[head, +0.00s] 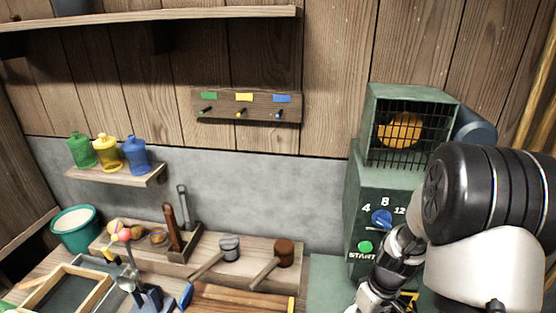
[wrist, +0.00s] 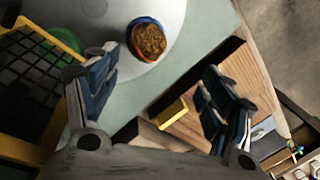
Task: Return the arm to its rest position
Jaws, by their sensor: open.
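My arm (head: 485,265) shows in the head view at the right, in front of the green machine, with its white and black links bent down towards the lower edge. My gripper (wrist: 160,68) shows in the wrist view with its two blue-and-grey fingers spread apart. It is open and nothing is held between the fingers. Its fingertips cannot be made out in the head view.
A green machine (head: 358,195) with a caged top stands close by my arm. In the wrist view, a blue-rimmed cup (wrist: 133,29) of brown stuff sits on a pale round plate (wrist: 185,25). A black mesh (wrist: 35,80) lies left. Hammers (head: 229,247) lie on the bench.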

